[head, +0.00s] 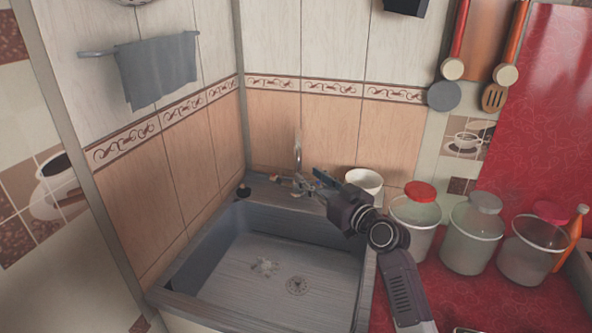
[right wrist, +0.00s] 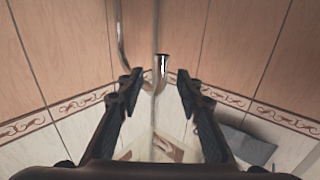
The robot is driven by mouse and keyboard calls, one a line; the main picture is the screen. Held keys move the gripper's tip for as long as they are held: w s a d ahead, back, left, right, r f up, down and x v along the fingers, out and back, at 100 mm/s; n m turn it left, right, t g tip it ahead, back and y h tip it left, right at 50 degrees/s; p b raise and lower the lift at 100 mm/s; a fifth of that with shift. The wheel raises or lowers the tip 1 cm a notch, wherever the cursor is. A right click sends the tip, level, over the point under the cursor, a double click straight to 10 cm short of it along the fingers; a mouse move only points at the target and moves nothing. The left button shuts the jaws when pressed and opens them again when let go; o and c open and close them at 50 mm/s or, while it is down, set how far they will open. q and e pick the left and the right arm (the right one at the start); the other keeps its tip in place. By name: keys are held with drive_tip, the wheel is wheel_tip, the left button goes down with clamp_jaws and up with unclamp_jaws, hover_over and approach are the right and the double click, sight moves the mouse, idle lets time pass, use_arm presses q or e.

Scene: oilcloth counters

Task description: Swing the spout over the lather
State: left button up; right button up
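The metal spout (head: 298,150) rises at the back of the sink (head: 318,249), near its back rim. A small whitish patch of lather (head: 265,265) lies on the sink floor, left of the drain. My right gripper (head: 314,183) is at the back rim beside the tap, its fingers pointing left toward it. The tap's base is partly hidden by the gripper. My left gripper is not in view.
A white pot (head: 365,181) stands just behind my right gripper. Several lidded jars (head: 416,220) line the red counter to the right. A dark stopper-like object (head: 243,190) sits on the back left rim. The sink basin is otherwise clear.

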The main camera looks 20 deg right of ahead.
sight(301, 172)
drive_tip(key=x, duration=0.6)
drive_tip(key=shift+a+p, duration=0.15)
drive_tip(key=shift+p, duration=0.25)
drive_tip(key=shift+f, duration=0.1)
drive_tip(key=shift+c, duration=0.6)
clamp_jaws()
